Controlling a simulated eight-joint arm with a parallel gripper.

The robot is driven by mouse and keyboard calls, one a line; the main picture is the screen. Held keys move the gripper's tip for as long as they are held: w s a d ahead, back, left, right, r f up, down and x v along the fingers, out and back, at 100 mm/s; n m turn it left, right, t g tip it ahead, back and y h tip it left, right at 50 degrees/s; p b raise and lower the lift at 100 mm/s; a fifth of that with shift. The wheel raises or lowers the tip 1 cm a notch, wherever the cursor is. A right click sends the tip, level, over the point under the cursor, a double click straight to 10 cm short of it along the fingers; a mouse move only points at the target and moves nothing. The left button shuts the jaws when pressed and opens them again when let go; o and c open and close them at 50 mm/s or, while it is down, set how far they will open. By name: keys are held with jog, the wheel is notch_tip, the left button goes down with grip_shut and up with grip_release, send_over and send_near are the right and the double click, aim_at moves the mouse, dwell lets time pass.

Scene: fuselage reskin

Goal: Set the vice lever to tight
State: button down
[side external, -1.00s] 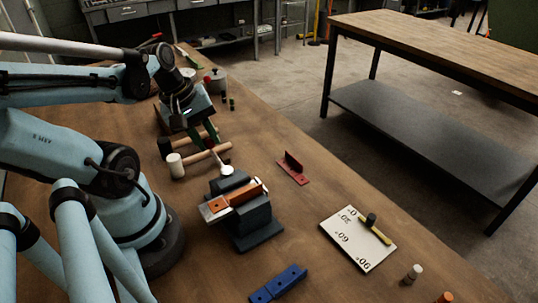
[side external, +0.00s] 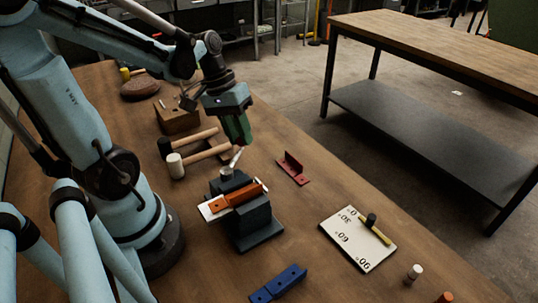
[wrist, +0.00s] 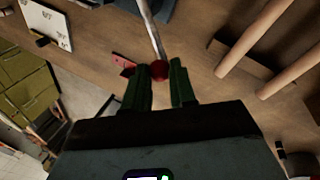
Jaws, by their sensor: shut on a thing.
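The dark grey vice (side external: 258,222) stands on the bench. Its jaws hold an orange piece (side external: 237,195) and a pale sheet (side external: 212,210). The silver vice lever (side external: 234,162) rises from the vice's back end and tilts up to the right, towards my gripper (side external: 241,143). In the wrist view, the lever (wrist: 149,27) ends in a red knob (wrist: 158,70) between the green fingers of my gripper (wrist: 163,72), which is shut on it. The knob is hidden by the fingers in the side view.
Two mallets (side external: 205,152) lie left of the vice near a wooden block (side external: 180,120). A red bracket (side external: 293,170) lies to its right and a blue bracket (side external: 278,284) in front. A white angle board (side external: 350,250) with a yellow pointer lies at the right.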

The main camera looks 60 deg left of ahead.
jog(key=shift+w+d+m+g, duration=0.3)
jog(key=shift+w+d+m, duration=0.25)
jog(key=shift+m, duration=0.4)
jog(key=shift+w+d+m+g, duration=0.3)
jog(key=shift+d+m, duration=0.35)
jog(key=shift+m, duration=0.3)
jog(key=shift+d, duration=0.1)
jog(key=c, duration=0.9)
grip_release()
jog(key=shift+r, duration=0.1)
jog(key=v, duration=1.2)
jog(key=d+f+t+y, duration=0.1)
jog(key=d+f+t, duration=0.1)
jog(key=d, duration=0.1)
jog(key=w+d+f+m+t+y, duration=0.1)
jog(key=d+f+t, duration=0.1)
jog(key=d+f+m+t+y, duration=0.1)
jog(key=d+f+t, duration=0.1)
jog(key=d, duration=0.1)
jog(key=shift+w+d+f, duration=0.15)
jog(key=shift+d+f, duration=0.15)
